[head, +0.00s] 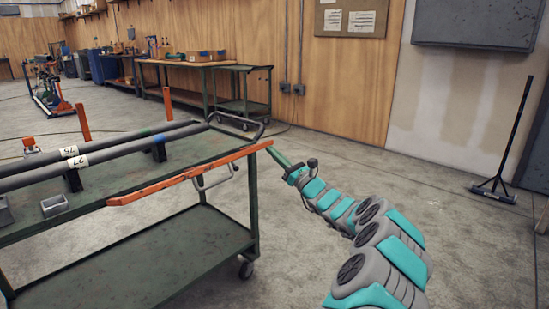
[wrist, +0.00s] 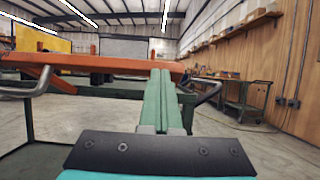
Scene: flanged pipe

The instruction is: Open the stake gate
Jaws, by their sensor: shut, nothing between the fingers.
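The stake gate shows as an orange bar (head: 190,174) with a grey loop handle (head: 214,182), along the near side of a green cart (head: 190,262). In the wrist view the orange bar (wrist: 110,62) runs from the left edge to my fingertips, with a grey handle (wrist: 28,86) at far left. My gripper (head: 272,152) has green fingers, shut and empty, at the bar's right end. In the wrist view the fingertips (wrist: 162,74) overlap that end; I cannot tell if they touch it. How the bar is fastened to the cart is unclear.
Dark pipes marked 75 (head: 69,151) and 27 (head: 79,160) lie on the cart. Orange stakes (head: 167,104) stand at its far side. A grey cart handle (head: 252,132) sticks out at the right end. Floor right of the cart is free up to a broom (head: 502,150).

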